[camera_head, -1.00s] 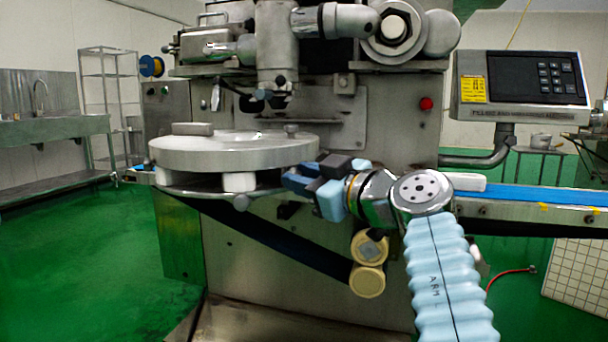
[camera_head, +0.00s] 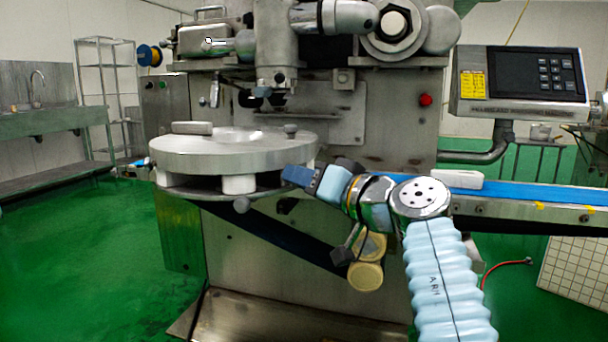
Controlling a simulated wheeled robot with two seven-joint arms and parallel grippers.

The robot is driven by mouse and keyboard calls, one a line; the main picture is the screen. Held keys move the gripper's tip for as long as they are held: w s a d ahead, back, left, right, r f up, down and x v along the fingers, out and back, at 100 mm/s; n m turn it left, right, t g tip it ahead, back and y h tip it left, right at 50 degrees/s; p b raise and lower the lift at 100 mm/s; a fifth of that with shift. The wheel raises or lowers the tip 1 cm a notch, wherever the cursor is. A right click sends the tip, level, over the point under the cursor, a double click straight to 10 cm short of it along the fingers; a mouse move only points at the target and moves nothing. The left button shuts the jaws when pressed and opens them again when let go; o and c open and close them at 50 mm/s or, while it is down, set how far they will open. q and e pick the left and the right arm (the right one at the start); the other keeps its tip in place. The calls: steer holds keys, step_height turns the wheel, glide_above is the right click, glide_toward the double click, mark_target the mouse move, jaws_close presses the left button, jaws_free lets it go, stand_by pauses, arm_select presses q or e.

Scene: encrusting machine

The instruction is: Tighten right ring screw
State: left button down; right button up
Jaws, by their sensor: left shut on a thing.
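A round grey metal ring (camera_head: 175,163) sits on the front of the encrusting machine (camera_head: 370,180). My left gripper (camera_head: 292,176) has blue fingers and reaches left to the right edge of the ring, just below its rim. It is shut, with its tips at the place of the right ring screw. That screw is hidden by the fingers. A small round knob (camera_head: 241,205) shows below the ring at the front, and another knob (camera_head: 291,130) stands on its top right. My right gripper is not in view.
A blue conveyor belt (camera_head: 540,194) runs off to the right, with a white block (camera_head: 457,179) on it. A control panel (camera_head: 520,78) stands above. Cream rollers (camera_head: 366,275) lie below my wrist. Green floor at left is open.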

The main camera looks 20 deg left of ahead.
arm_select(q)
steer(key=shift+f+m+p, duration=0.2)
steer(key=shift+m+p, duration=3.5)
steer(key=shift+m, duration=5.6)
steer(key=c, duration=0.9)
jaws_free()
steer(key=shift+o, duration=0.2)
steer(key=v, duration=1.2)
